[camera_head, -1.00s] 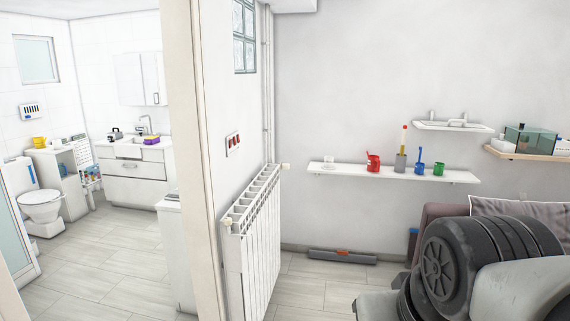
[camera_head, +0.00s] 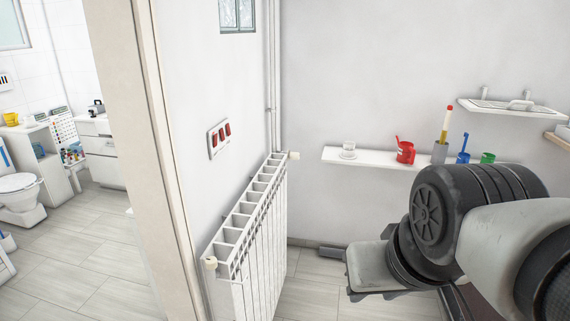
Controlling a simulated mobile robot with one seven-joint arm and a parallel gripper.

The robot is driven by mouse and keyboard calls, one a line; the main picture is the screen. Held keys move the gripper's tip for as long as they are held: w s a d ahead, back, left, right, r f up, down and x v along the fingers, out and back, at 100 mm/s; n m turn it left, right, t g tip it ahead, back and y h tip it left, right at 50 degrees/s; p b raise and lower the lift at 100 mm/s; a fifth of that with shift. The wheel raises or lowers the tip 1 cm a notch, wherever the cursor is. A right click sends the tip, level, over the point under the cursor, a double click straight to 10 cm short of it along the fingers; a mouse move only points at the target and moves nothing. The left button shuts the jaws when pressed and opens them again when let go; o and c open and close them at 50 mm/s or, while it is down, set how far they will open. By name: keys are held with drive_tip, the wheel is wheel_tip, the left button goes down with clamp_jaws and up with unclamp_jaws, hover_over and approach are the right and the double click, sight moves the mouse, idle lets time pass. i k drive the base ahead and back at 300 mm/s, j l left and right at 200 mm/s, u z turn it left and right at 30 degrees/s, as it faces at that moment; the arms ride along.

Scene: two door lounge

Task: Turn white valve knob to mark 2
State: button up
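A white radiator (camera_head: 252,235) stands against the wall at the centre. A cream-white valve knob (camera_head: 210,263) sits at its near top corner, and another small white knob (camera_head: 293,155) sits at its far top end. I cannot tell which knob is the task's, and no marks are readable at this size. My arm fills the lower right, to the right of the radiator and apart from it. My gripper's fingers do not show.
A white wall shelf (camera_head: 375,160) holds a glass, a red cup (camera_head: 405,150) and other small items. A red-switch panel (camera_head: 219,137) is above the radiator. The door frame (camera_head: 152,150) stands left. Floor shows in the bathroom and beside the radiator.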

sight(292, 156)
drive_tip(key=i+l, duration=0.15)
drive_tip(key=i, duration=0.5)
drive_tip(key=i+l+u, duration=0.1)
drive_tip(key=i+l, duration=0.5)
drive_tip(key=i, duration=0.25)
drive_tip(key=i+l+u, duration=0.1)
drive_tip(key=i+l, duration=0.55)
drive_tip(key=i, duration=0.2)
drive_tip(key=i+l, duration=0.7)
drive_tip(key=i+j+u, duration=0.05)
drive_tip(key=i, duration=0.05)
